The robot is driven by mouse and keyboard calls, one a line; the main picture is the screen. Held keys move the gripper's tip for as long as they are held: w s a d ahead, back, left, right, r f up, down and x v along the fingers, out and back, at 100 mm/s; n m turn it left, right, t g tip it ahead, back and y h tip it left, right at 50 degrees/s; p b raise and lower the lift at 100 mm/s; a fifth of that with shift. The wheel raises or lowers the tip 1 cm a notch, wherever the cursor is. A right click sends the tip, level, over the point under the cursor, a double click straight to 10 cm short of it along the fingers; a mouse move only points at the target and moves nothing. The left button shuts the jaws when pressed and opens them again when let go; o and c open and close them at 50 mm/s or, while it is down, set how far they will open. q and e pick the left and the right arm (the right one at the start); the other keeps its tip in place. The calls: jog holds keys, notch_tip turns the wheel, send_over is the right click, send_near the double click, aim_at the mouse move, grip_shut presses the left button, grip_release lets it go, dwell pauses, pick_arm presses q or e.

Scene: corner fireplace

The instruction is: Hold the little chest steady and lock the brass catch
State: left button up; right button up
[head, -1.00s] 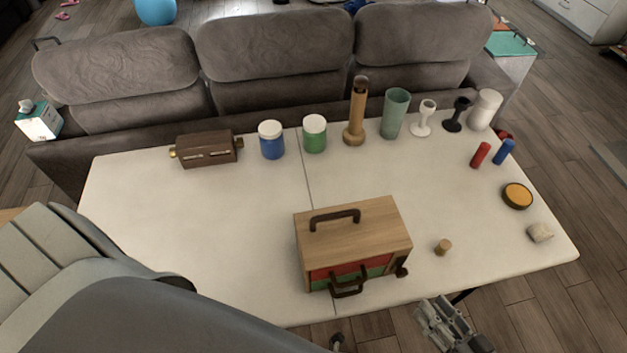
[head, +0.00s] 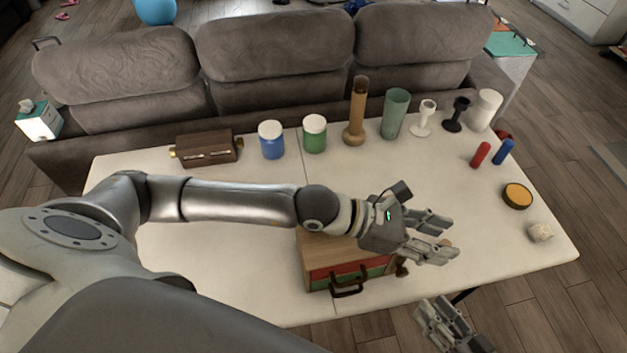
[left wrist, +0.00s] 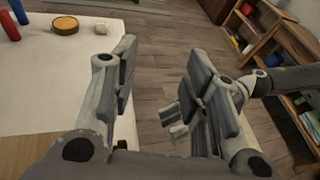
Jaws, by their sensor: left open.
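The little chest, a wooden box (head: 320,252) with a red and a green front panel and a dark front handle, stands at the table's front edge. My right gripper (head: 438,308) looks open and empty, off the table's front edge, right of the chest.
A dark brown box (head: 205,149) with brass-coloured ends, jars (head: 271,141), a tall brown vase (head: 355,115), a green cup (head: 395,114) and goblets line the back of the white table (head: 230,255). Red and blue cylinders, an orange-topped disc (head: 517,195) and a stone (head: 541,232) lie right.

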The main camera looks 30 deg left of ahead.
pick_arm(q)
jog(key=w+a+r+m+t, duration=0.1)
jog(key=w+a+r, duration=0.25)
jog(key=r, duration=0.35)
jog(key=w+a+r+m+t, duration=0.1)
jog(key=w+a+r+t, duration=0.1)
jog(key=w+r, duration=0.35)
jog(key=w+a+r+m+t, duration=0.1)
jog(key=w+a+r, duration=0.1)
jog(key=r, duration=0.6)
jog(key=s+a+f+n+g+y, duration=0.1)
jog(key=a+f+n+g+y, duration=0.2)
jog(key=f, duration=0.4)
jog(key=s+a+f+g+y, duration=0.1)
jog(key=a+f+y, duration=0.3)
jog(key=f, duration=0.2)
jog(key=s+a+f+n+g+y, duration=0.2)
jog(key=s+a+f+g+y, duration=0.3)
jog(key=s+a+f+g, duration=0.35)
jog(key=shift+t, duration=0.85)
jog(key=s+f, duration=0.1)
jog(key=f, duration=0.4)
jog(key=s+f, duration=0.1)
jog(key=f, duration=0.2)
jog(key=shift+s, duration=0.3)
grip_shut()
pick_arm(e)
jog(key=shift+o, duration=1.3)
